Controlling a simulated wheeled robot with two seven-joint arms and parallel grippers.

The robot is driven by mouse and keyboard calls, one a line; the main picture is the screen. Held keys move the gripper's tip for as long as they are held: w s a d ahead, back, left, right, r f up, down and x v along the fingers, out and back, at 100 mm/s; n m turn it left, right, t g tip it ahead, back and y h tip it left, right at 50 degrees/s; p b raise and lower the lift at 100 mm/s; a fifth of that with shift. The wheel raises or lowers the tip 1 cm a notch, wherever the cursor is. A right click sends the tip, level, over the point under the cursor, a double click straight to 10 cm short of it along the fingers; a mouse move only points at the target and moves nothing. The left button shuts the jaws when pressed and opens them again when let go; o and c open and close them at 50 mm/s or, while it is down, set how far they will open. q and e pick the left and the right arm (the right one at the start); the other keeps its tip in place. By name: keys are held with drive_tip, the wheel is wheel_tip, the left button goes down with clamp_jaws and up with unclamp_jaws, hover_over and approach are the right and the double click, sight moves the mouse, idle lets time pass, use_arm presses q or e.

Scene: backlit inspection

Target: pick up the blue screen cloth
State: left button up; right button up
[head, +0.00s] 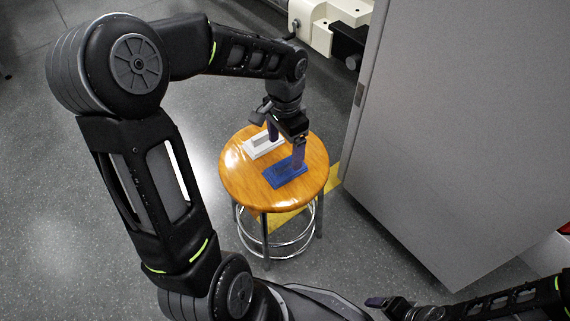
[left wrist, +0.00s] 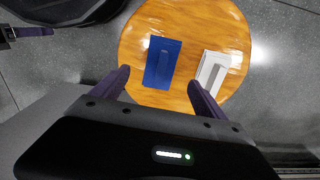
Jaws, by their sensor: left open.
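The blue screen cloth (head: 283,176) is a flat dark-blue rectangle lying on the round wooden stool top, on its near side in the head view. It also shows in the left wrist view (left wrist: 163,58), left of centre on the stool, with a faint darker pattern on it. My left gripper (head: 285,143) is open and empty and points down over the stool. In the left wrist view its fingers (left wrist: 159,78) stand apart on either side of the cloth's near end. How far they are above it is hard to tell. My right gripper (head: 392,306) is low at the bottom right.
A white open box-like item (head: 254,150) sits beside the cloth on the stool top (head: 235,182). A large grey panel (head: 460,130) stands close to the right of the stool. White equipment (head: 330,20) is behind. Grey floor (head: 60,210) is clear to the left.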

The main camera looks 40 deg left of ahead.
sight(285, 162)
use_arm(q)
drive_tip(key=shift+f+b, duration=0.45)
drive_tip(key=shift+f, duration=0.85)
wheel_tip(285, 162, down, 5)
drive_tip(key=b, duration=0.2)
drive_tip(key=shift+w+a+f+b, duration=0.1)
drive_tip(key=shift+w+f+b, duration=0.05)
drive_tip(key=shift+b, duration=0.25)
drive_tip(key=shift+c, duration=0.4)
drive_tip(key=c, duration=1.3)
